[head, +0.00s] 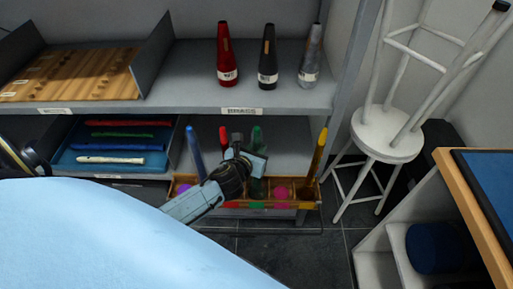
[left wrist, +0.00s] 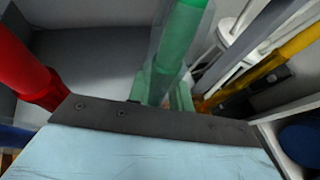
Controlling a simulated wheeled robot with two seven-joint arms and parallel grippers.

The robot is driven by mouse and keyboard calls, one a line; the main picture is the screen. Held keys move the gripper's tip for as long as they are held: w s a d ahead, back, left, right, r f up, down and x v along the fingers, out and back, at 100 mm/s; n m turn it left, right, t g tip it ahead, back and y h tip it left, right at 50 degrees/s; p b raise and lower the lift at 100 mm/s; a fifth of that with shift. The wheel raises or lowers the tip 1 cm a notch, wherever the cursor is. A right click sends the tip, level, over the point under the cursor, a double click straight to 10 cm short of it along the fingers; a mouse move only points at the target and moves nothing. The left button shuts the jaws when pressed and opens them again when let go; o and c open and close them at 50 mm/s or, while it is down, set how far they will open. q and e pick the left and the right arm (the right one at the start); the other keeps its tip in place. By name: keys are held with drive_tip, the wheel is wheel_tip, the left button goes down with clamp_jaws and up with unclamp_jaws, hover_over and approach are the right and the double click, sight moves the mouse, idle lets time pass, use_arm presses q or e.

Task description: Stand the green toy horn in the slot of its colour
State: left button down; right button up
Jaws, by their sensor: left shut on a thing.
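The green toy horn (head: 257,135) is upright at the rack on the lower shelf, with its narrow end up. My left gripper (head: 256,163) is shut on it and hides its middle. Green shows below the gripper, in front of or inside the rack; I cannot tell whether the horn's base is seated. The left wrist view shows the horn (left wrist: 182,40) rising beyond the dark gripper edge. The slotted rack (head: 285,205) has a wooden front with coloured marks, a green one among them. My right gripper is not in view.
A blue horn (head: 195,150) and a red horn (head: 223,138) stand left of the green one, a yellow horn (head: 318,155) at the right end. A pink ball-like thing (head: 281,192) is close by. The upper shelf (head: 190,95) is above; a white stool (head: 385,140) stands right.

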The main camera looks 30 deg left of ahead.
use_arm(q)
drive_tip(key=c, duration=1.2)
unclamp_jaws()
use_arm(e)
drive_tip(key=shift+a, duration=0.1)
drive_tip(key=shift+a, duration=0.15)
use_arm(q)
drive_tip(key=shift+s+r, duration=0.1)
drive_tip(key=shift+s, duration=0.25)
drive_tip(key=shift+p+v, duration=1.4)
drive_tip(key=shift+v, duration=4.9)
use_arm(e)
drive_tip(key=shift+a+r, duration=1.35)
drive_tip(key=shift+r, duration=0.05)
use_arm(q)
drive_tip(key=shift+d, duration=0.1)
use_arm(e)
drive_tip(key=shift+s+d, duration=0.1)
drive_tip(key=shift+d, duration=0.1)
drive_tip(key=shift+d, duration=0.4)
